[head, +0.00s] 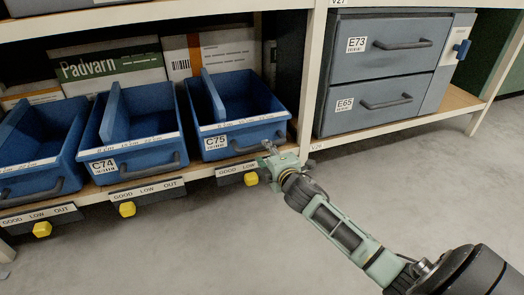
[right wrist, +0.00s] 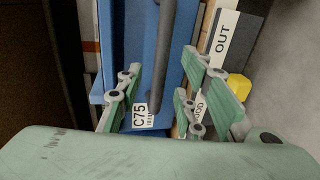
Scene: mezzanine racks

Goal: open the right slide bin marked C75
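The blue slide bin marked C75 (head: 235,132) sits on the low shelf, right of bin C74, its front in line with its neighbour's. Its dark bar handle (head: 245,149) runs across the lower front, its right part partly hidden by my gripper. My right gripper (head: 266,152) is at the right end of that handle. In the right wrist view my right gripper (right wrist: 164,65) has its fingers spread, with the dark handle (right wrist: 166,50) showing between them; contact cannot be told. The C75 label (right wrist: 140,117) shows beside the left finger. My left gripper is not in view.
Bin C74 (head: 130,152) and another blue bin (head: 40,150) stand to the left. A GOOD LOW OUT strip (head: 232,170) with a yellow knob (head: 251,179) lies just below C75. A white upright (head: 309,80) and drawers E73 and E65 (head: 345,118) are to the right. The floor in front is clear.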

